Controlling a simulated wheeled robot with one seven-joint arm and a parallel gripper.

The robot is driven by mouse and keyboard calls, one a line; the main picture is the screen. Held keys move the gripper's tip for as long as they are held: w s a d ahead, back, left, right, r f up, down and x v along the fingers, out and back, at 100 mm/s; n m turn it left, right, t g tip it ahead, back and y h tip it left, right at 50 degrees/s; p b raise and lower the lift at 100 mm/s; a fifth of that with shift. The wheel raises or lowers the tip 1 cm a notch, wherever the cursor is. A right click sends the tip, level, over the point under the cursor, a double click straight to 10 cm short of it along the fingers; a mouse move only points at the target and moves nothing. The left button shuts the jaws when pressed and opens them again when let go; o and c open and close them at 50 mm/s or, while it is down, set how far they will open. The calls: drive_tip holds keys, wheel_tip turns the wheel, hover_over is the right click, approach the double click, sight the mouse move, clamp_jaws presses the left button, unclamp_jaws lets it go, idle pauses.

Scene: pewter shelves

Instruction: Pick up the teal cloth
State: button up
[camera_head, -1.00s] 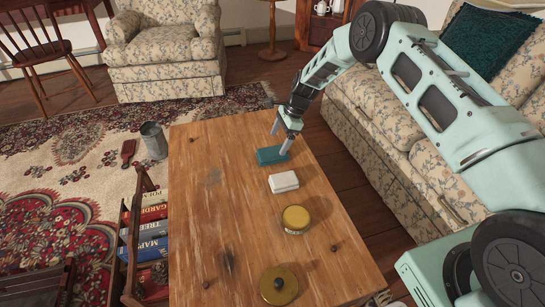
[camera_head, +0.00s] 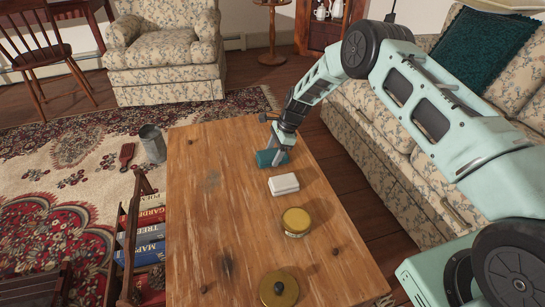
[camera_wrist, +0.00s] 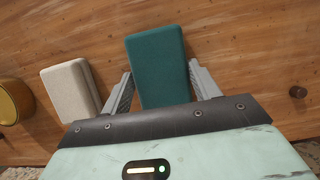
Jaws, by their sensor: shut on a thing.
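The teal cloth (camera_head: 266,157) is a folded, block-shaped piece at the far right of the wooden table. My gripper (camera_head: 279,158) is down at it, with the fingers pointing at the tabletop. In the wrist view the cloth (camera_wrist: 158,62) lies between the two fingers of my gripper (camera_wrist: 161,72), one along each long side. The gripper is shut on the cloth. The cloth appears to be at table level; I cannot tell any gap beneath it. Its near end is hidden behind the gripper body in the wrist view.
A white block (camera_head: 284,184) lies close to the cloth on the wooden table (camera_head: 220,220). A yellow round tin (camera_head: 296,221) and a brass lid (camera_head: 279,289) with a dark knob are nearer. The table's left half is clear. A floral sofa (camera_head: 385,140) stands at right.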

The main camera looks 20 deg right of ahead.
sight(274, 153)
wheel_tip(274, 153, up, 10)
drive_tip(key=p, duration=0.3)
